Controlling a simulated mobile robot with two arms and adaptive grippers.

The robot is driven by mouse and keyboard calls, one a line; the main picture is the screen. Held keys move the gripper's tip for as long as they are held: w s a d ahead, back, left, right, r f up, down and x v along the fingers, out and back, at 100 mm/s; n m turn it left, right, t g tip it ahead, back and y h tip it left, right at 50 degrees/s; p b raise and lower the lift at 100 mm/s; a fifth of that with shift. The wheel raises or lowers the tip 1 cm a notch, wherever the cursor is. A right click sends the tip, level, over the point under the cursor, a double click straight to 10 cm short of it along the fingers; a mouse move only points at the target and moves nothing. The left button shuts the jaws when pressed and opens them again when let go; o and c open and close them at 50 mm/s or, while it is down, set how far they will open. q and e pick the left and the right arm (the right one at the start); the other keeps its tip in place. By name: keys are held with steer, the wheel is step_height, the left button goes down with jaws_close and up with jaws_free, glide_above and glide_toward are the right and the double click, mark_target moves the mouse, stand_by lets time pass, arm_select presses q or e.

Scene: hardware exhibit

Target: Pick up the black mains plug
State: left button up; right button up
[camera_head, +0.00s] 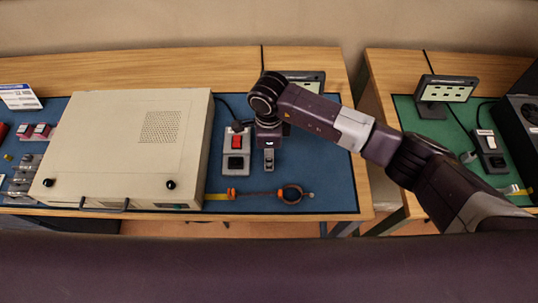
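A small black piece (237,127), which looks like the mains plug, sits at the top of a grey switch unit (247,148) with a red rocker and a black socket face. A black cable runs up and left from it. My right arm reaches in from the right, and its gripper (268,152) points down just right of the switch unit. Its fingers are small and seen from above, so I cannot tell whether they are open or shut. Nothing is clearly held. My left gripper is not in view.
A large beige case (120,145) stands left of the switch unit on the blue mat (335,185). A cable tool with orange ends (265,194) lies in front. A small display (305,80) stands behind my wrist. A second table with a green mat (408,110) is at right.

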steer(key=c, duration=0.9)
steer(key=shift+c, duration=0.2)
steer(key=shift+r, duration=0.1)
